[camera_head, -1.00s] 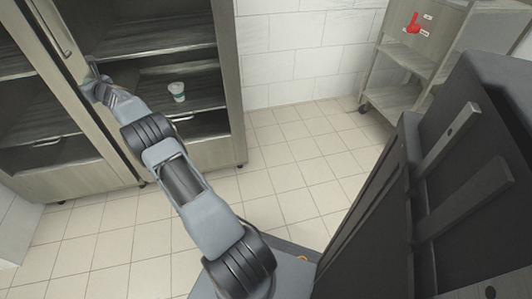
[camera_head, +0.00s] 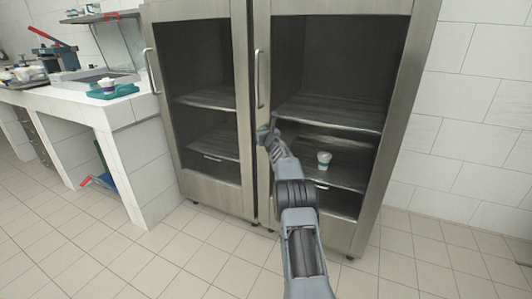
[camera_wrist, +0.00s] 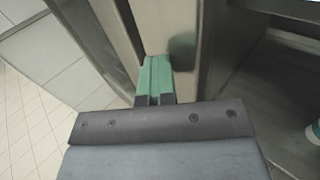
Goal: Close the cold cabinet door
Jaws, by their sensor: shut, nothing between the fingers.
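The cold cabinet (camera_head: 352,20) has two tall framed doors with dark interiors. The left door (camera_head: 212,192) looks flush in its frame. The right door (camera_head: 262,190) has a vertical handle (camera_head: 258,80) on its left edge and looks shut or nearly shut; I cannot tell whether it is fully flush. My gripper (camera_head: 265,133) is at that left edge, just below the handle. In the wrist view, its green fingertips (camera_wrist: 155,72) are together and empty, close against the metal door frame (camera_wrist: 165,25); contact is unclear. A white cup (camera_head: 324,160) stands on a lower shelf.
A tiled counter (camera_head: 120,112) stands to the left with a teal tray (camera_head: 112,91), a cup and a red-handled machine (camera_head: 52,42). A tiled wall is on the right. The floor (camera_head: 150,262) before the cabinet is clear.

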